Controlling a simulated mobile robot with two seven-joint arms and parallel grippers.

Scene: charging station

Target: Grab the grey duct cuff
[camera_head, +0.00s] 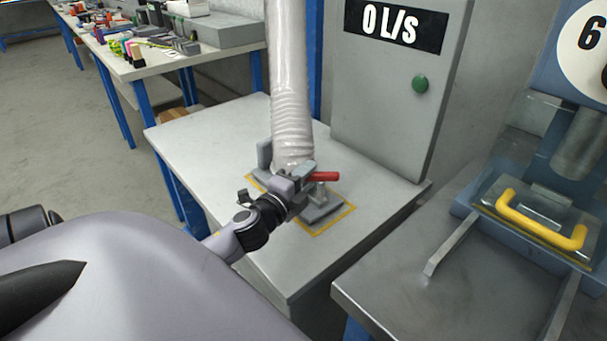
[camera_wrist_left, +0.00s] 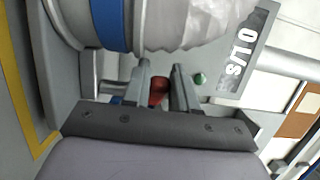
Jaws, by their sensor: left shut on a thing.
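The ribbed, pale duct hose (camera_head: 288,95) hangs down to a fixture on the white table. The grey duct cuff (camera_wrist_left: 145,24) is at its lower end, beside a blue band in the left wrist view; in the head view my gripper largely hides it. The exact contact is hard to see. A red handle (camera_head: 322,176) sits just right of the gripper, and red shows between the fingers in the wrist view. My right gripper is not in view.
A yellow outline (camera_head: 343,212) surrounds the fixture on the white table (camera_head: 205,135). A grey cabinet (camera_head: 385,100) with a green button (camera_head: 420,84) stands behind. At right is a machine with a yellow handle (camera_head: 525,220). The table's left part is clear.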

